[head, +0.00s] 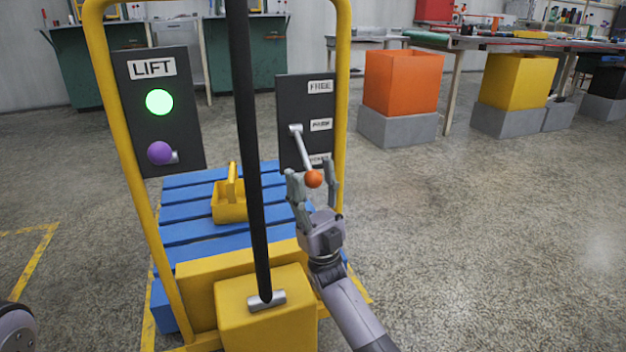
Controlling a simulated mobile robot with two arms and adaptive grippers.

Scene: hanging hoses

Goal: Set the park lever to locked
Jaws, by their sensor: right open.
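The park lever (303,148) is a grey bar with an orange ball knob (313,179), on a dark panel (291,100) at the right of the yellow frame. The panel has three white labels; the top one reads FREE, the middle one seems to read PARK, and the lowest is partly covered and hard to read. The lever slants down and right from its pivot, its knob just below the lowest label. My right gripper (312,180) is open, with its fingers on either side of the knob. Contact with the knob cannot be told. My left gripper is not in view.
A black upright bar (247,140) stands left of my right gripper. A LIFT panel (158,110) with a lit green light and purple knob is further left. A yellow basket (229,208) sits on the blue slatted pallet (185,232). Floor at right is clear.

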